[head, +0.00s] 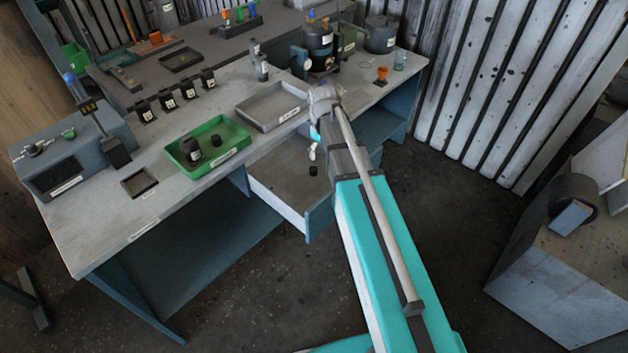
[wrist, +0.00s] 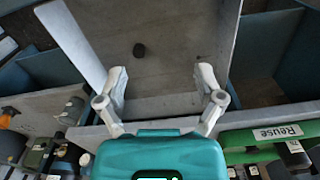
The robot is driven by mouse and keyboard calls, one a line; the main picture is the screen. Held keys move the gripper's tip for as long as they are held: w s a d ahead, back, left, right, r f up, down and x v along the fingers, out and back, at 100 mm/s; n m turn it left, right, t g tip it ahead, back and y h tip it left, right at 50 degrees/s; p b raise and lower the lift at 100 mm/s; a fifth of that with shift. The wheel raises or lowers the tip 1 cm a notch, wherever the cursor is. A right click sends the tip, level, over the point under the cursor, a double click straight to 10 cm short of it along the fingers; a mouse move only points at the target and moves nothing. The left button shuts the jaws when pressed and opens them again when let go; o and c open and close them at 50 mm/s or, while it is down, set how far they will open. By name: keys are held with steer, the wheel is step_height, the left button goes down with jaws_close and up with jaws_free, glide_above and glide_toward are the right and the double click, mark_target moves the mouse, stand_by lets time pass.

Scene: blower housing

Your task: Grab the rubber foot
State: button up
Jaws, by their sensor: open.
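The rubber foot, a small black cylinder (head: 314,169), lies in the open drawer (head: 275,183) on its bare grey floor. In the wrist view it is the dark round piece (wrist: 139,50), up and left of centre, beyond the fingertips. My gripper (wrist: 161,75) is open and empty above the drawer, its two pale fingers spread wide. The foot lies in the direction of the gap between them, apart from both. In the head view my gripper (head: 313,149) is small and partly hidden by my arm.
The drawer's walls (wrist: 72,38) stand close to the left finger. The workbench (head: 155,205) carries a green tray (head: 235,130) with dark parts, labelled "Reuse" in the wrist view, a grey tray (head: 270,122), and dark pots (head: 380,38) at the back. Floor in front is clear.

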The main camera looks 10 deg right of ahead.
mark_target(312, 168)
steer(key=w+f+n+b, duration=0.5)
steer(key=w+f+b, duration=0.3)
steer(key=w, duration=0.6)
steer(key=shift+w+f, duration=0.35)
steer(key=shift+f, duration=0.5)
steer(key=shift+f, duration=0.15)
step_height(312, 168, down, 8)
steer(key=b, duration=0.8)
steer(key=shift+f+b, duration=0.15)
steer(key=shift+b, duration=0.25)
steer(key=shift+f, duration=0.1)
steer(key=f+b, duration=0.3)
steer(key=shift+s+a+f, duration=0.15)
steer(key=shift+s+a, duration=0.1)
steer(key=shift+s, duration=0.05)
steer(key=shift+d+f+b, duration=0.1)
steer(key=shift+f+b, duration=0.8)
steer(key=shift+b, duration=0.25)
steer(key=c, duration=1)
